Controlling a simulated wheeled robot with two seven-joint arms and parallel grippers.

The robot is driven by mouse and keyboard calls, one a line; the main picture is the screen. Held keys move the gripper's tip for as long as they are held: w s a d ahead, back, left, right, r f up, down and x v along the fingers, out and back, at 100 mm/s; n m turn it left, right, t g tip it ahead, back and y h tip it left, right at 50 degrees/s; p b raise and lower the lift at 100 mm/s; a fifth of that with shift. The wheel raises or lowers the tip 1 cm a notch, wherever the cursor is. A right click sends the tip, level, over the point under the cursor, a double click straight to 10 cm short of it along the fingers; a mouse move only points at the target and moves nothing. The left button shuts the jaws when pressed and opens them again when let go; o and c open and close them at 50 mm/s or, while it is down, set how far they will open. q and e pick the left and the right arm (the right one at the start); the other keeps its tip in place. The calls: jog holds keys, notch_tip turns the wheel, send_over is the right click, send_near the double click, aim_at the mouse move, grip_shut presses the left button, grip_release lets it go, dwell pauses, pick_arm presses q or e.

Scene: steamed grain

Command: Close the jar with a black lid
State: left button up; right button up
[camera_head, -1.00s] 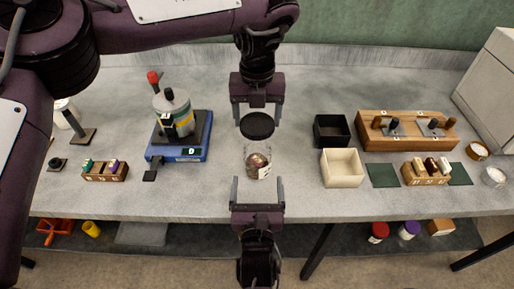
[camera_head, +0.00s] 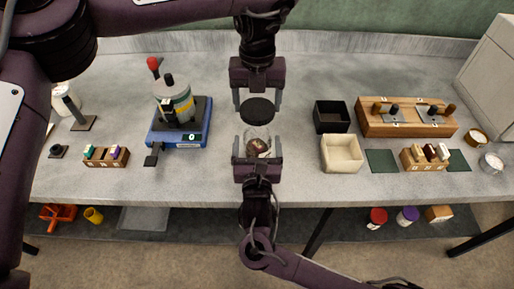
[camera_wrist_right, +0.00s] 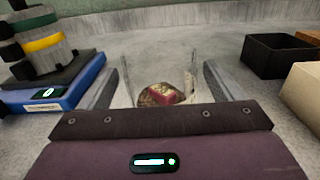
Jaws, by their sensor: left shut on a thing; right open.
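The clear jar (camera_head: 258,138) stands on the grey table with brownish and reddish contents; it also shows in the right wrist view (camera_wrist_right: 160,92). Its top is open. The round black lid (camera_head: 257,110) is held in my left gripper (camera_head: 257,105), which is shut on it and hangs just behind the jar in the head view. My right gripper (camera_head: 257,150) is open, in front of the jar, with one finger on each side of it. In the right wrist view the fingers (camera_wrist_right: 160,85) stand apart from the glass, with the jar between them.
A blue scale-like device (camera_head: 180,135) with a canister stands to the left. A black box (camera_head: 331,130) and a cream box (camera_head: 342,168) stand to the right. A wooden rack (camera_head: 375,129) is farther right.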

aim_at(257, 131)
jog(key=shift+w, duration=1.95)
jog(key=c, duration=1.5)
pick_arm(q)
jog(key=shift+f, duration=2.5)
